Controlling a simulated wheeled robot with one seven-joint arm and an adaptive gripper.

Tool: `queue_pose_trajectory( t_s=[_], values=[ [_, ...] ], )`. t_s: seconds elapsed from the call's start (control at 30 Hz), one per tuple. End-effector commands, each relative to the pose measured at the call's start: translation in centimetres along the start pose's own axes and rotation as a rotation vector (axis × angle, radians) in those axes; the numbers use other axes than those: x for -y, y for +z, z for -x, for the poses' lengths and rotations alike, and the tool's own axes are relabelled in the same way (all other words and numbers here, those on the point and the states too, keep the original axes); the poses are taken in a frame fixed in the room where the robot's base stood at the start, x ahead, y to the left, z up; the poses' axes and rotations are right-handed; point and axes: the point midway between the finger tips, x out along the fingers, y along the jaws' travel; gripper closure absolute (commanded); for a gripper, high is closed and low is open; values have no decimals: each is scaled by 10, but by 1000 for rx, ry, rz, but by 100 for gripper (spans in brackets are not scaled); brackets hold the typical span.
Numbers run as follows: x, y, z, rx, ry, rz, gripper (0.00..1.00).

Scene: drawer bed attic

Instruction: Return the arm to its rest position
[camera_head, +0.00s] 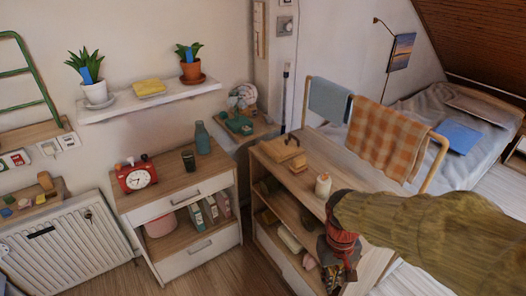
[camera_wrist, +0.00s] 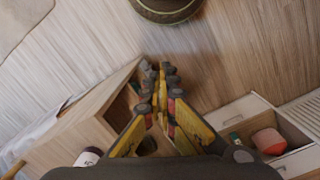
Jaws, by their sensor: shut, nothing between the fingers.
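My arm (camera_head: 420,228), in a greenish-yellow covering, reaches in from the right edge of the head view. My gripper (camera_head: 336,272) hangs at its end past a red wrist, pointing down in front of the right wooden shelf unit (camera_head: 283,208). In the wrist view my gripper (camera_wrist: 163,70) has its yellow and grey fingers together at the tips, with nothing between them. Below the fingertips is wooden floor (camera_wrist: 215,60). The shelf unit's side (camera_wrist: 75,130) is to the left of the fingers; I cannot tell the exact gap.
A cabinet (camera_head: 180,187) with a red clock (camera_head: 138,176) stands left. A rack with an orange checked cloth (camera_head: 387,138) is behind my arm. Floor (camera_head: 215,272) between the units is clear.

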Motion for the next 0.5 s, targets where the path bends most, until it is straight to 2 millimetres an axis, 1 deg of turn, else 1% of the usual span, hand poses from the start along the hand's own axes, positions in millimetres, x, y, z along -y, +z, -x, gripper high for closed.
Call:
queue_pose_trajectory(
  t_s=[0.03, 0.1, 0.3, 0.5],
  values=[
    [0, 8, 15, -40, -5, -12, 100],
    [0, 19, 31, -88, -11, -25, 100],
    [-1, 46, 74, -242, -25, -57, 100],
    [-5, 67, 116, -414, -22, -79, 100]
  ],
)
